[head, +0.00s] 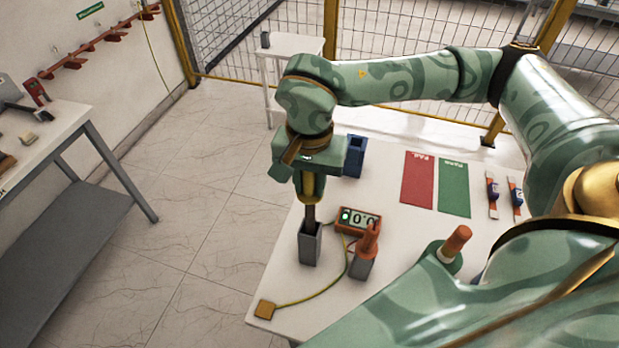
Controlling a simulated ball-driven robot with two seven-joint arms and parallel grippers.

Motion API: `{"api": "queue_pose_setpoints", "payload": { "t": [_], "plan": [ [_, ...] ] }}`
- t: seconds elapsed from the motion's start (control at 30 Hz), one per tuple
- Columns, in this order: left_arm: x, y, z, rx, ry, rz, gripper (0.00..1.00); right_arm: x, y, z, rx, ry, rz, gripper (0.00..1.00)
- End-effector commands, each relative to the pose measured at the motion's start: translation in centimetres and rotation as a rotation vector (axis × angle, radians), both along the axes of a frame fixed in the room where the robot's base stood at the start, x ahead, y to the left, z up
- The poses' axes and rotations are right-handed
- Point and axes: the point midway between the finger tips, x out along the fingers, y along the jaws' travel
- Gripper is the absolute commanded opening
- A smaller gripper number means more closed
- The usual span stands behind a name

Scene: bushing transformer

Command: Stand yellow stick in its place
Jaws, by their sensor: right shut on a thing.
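My right gripper (309,172) is shut on the yellow stick (312,188), pointing down over the table's left part. The stick is upright, with a yellow upper part and a thin brown lower part. Its lower end meets the mouth of a grey square holder (310,248). I cannot tell how deep the tip sits in it. My left gripper is not in view.
An orange stick (371,240) stands in a second grey holder (362,267) close by. A meter (357,219) with a yellow cable is behind them. A blue container (356,157), red mat (418,178) and green mat (453,187) are farther back. A brown cylinder (456,241) stands right.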

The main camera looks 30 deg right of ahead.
Motion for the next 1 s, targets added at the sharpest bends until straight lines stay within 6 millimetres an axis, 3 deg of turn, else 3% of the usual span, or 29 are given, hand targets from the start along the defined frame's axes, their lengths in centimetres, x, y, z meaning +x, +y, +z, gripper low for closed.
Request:
{"api": "queue_pose_setpoints", "payload": {
  "t": [1.0],
  "plan": [
    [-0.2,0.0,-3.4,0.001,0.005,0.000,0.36,0.0,0.0,-4.4,0.000,0.000,0.000,0.02]
  ]
}}
